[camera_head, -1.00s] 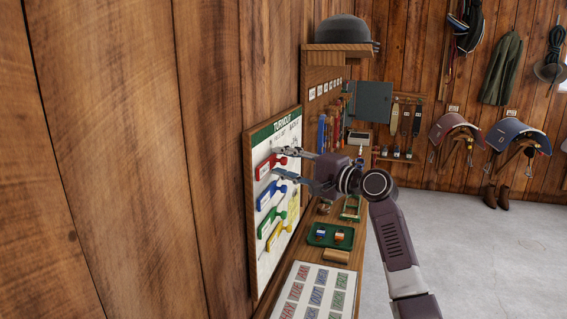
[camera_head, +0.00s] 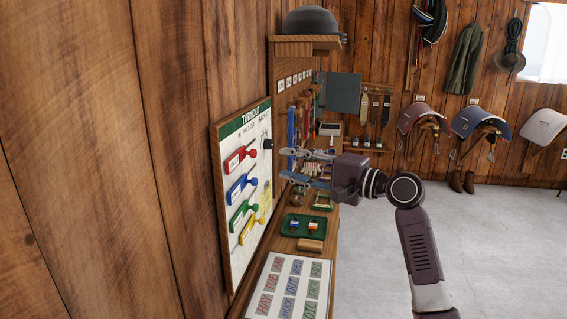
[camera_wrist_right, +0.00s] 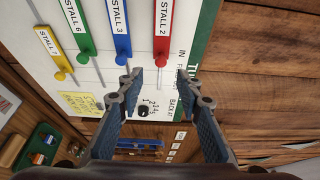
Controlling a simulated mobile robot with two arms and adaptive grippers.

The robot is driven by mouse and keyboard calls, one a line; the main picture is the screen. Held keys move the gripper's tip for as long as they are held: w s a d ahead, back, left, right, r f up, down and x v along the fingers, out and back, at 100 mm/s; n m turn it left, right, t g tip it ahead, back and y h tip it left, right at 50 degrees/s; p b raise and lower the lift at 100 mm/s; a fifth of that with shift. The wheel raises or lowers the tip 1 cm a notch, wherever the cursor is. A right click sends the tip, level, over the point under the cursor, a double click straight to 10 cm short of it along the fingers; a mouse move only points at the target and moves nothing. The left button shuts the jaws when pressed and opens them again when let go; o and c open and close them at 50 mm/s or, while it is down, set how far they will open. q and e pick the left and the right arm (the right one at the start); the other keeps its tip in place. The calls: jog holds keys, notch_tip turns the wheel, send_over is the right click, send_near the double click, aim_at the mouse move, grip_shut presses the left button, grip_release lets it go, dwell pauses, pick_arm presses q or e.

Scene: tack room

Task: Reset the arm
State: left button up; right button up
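My right gripper (camera_head: 284,163) is open and empty, just right of the turnout board (camera_head: 263,108) in the head view. In the right wrist view the same gripper (camera_wrist_right: 157,77) has its fingers apart with nothing between them, and the board (camera_wrist_right: 172,83) lies beyond the tips. The board carries a red tag (camera_head: 235,159), a blue tag (camera_head: 237,188), a green tag (camera_head: 238,215) and a yellow tag (camera_head: 246,234). The wrist view reads "STALL 2" on the red tag (camera_wrist_right: 163,22) and "STALL 3" on the blue tag (camera_wrist_right: 117,22). My left gripper is not in view.
A wooden bench below the board holds a green tray (camera_head: 304,229), a wooden block (camera_head: 311,246) and a sheet of coloured labels (camera_head: 291,287). A dark helmet (camera_head: 312,21) sits on the shelf above. Saddles (camera_head: 479,120) hang at the back right. The floor (camera_head: 500,240) is clear.

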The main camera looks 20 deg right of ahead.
dwell(0.4)
